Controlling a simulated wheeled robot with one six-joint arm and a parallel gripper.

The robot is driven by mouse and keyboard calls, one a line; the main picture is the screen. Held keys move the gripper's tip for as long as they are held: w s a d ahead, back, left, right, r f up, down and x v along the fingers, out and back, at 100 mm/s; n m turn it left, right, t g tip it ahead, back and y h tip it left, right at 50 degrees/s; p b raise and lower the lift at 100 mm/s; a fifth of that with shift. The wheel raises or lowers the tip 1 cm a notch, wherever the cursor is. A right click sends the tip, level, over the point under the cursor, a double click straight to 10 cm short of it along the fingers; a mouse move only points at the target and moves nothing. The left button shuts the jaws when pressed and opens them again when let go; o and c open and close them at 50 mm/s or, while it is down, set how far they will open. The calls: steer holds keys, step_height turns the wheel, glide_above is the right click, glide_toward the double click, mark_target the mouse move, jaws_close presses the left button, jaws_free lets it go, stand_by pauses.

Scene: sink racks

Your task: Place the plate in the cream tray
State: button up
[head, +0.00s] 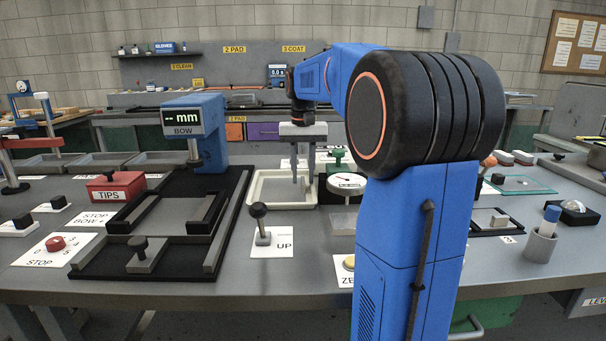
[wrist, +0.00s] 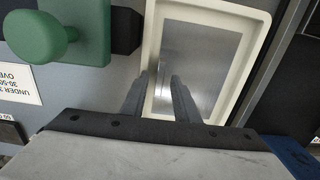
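The cream tray (head: 268,201) stands on the bench near the middle in the head view, and its cream rim (wrist: 152,28) shows in the wrist view. A shiny grey rectangular surface (wrist: 205,55) lies flat inside the rim. It looks like the metal plate, though I cannot fully tell it from the tray's floor. My gripper (head: 302,182) points down over the tray. In the wrist view its two fingers (wrist: 159,78) are apart with nothing seen between them. The height of the fingertips above the grey surface is hard to judge.
A green knob (wrist: 40,36) on a green block stands beside the tray. A white round dial (head: 346,184) is right of it. A black frame fixture (head: 165,215) with a blue display post (head: 209,150) is left. An upright lever (head: 260,222) stands in front.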

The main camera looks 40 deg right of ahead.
step_height(320, 180, up, 12)
stand_by(0.6)
steer(key=shift+r, duration=0.1)
